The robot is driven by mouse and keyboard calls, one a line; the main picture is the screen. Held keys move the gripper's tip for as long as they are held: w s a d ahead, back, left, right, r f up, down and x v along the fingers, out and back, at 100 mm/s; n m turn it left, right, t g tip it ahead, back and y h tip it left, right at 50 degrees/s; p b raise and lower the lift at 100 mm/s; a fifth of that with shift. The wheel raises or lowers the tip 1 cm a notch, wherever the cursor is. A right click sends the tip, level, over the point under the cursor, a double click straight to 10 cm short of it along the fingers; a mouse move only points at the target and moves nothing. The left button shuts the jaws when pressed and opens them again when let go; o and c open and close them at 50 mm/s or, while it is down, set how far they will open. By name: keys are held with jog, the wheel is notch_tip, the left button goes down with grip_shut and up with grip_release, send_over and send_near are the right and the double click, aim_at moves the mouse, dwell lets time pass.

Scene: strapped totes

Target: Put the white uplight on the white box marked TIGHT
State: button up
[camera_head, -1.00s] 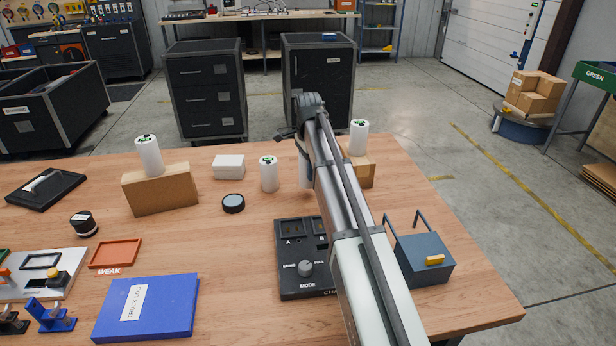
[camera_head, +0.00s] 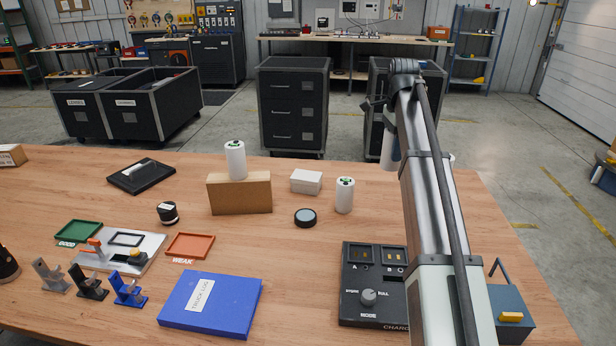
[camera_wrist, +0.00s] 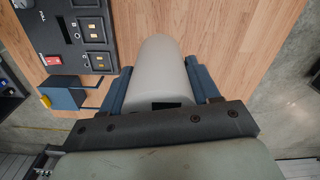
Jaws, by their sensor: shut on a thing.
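My gripper (camera_wrist: 158,66) is shut on a white uplight (camera_wrist: 160,72), a plain white cylinder held between the blue-grey fingers. In the head view this uplight (camera_head: 389,152) hangs above the table's far side, partly hidden behind my arm. A small white box (camera_head: 306,184) sits on the table to the left of it; no marking on it can be read. Another white cylinder with a green-and-black top (camera_head: 344,197) stands on the table just right of the box. A similar one (camera_head: 235,162) stands on a cardboard box (camera_head: 240,195).
A dark round puck (camera_head: 305,218) lies in front of the white box. A control panel (camera_head: 370,305) and a blue-grey block with posts (camera_head: 512,310) are near my arm. A blue truck log (camera_head: 210,306) lies at the front. Another white cylinder is mostly hidden behind my arm.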

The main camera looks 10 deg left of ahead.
jog(key=w+a+r, duration=0.1)
jog(key=w+a, duration=0.9)
jog(key=a, duration=0.2)
send_over(306, 175)
jog(key=shift+s+d+f, duration=0.1)
jog(key=shift+f, duration=7.55)
jog(key=shift+f, duration=0.1)
jog(key=o, duration=1.5)
notch_tip(306, 175, up, 12)
